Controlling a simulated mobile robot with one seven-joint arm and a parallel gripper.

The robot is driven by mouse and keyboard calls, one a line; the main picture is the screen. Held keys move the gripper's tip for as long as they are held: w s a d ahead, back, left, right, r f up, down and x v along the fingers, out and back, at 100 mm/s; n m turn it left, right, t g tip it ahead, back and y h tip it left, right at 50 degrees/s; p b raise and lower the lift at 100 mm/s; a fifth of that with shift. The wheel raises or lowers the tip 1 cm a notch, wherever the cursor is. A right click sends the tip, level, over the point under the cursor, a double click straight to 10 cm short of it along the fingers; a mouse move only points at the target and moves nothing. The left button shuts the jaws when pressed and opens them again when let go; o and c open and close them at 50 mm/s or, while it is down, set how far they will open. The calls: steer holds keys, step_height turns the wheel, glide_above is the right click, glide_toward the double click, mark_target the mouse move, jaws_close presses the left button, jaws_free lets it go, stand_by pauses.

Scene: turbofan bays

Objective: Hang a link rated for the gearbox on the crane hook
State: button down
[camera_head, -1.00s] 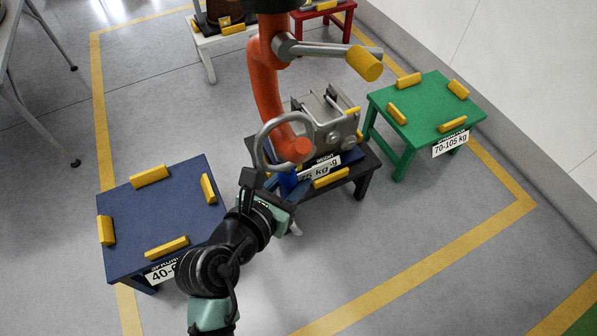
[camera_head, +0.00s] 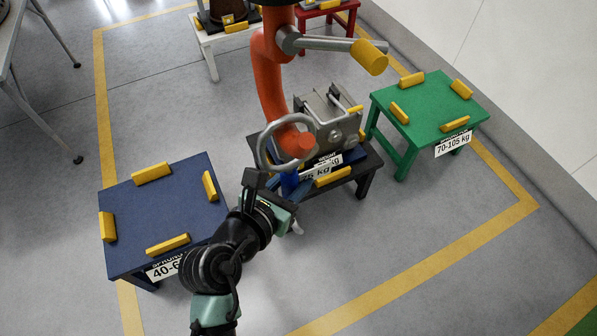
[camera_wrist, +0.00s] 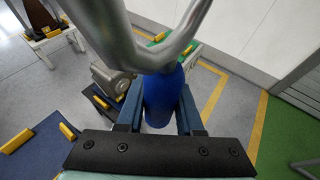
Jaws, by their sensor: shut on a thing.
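The link is a thick grey ring (camera_head: 264,150) with a blue grip (camera_head: 290,183) below it. My gripper (camera_head: 275,186) is shut on the blue grip, which shows between both fingers in the wrist view (camera_wrist: 160,100). The orange crane hook (camera_head: 268,85) hangs from above and curves down to its tip (camera_head: 303,145). The ring overlaps the hook's lower end in the head view; I cannot tell whether it bears on the hook. The grey gearbox (camera_head: 338,118) sits behind, with a partly hidden weight label (camera_head: 328,161).
The gearbox stands on a black stand (camera_head: 367,165). A blue stand (camera_head: 160,210) marked 40 and up is at left. A green stand (camera_head: 430,105) marked 70-105 kg is at right. White and red stands are at the back. A grey bar with a yellow end (camera_head: 368,57) juts out above the hook.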

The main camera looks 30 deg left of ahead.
steer(key=shift+c, duration=2.4)
jaws_free()
steer(key=shift+w+f, duration=0.1)
steer(key=shift+f, duration=0.1)
steer(key=d+b+v, duration=0.1)
steer(key=b+v, duration=0.1)
steer(key=v, duration=1.1)
steer(key=shift+a, duration=0.4)
steer(key=shift+r, duration=0.1)
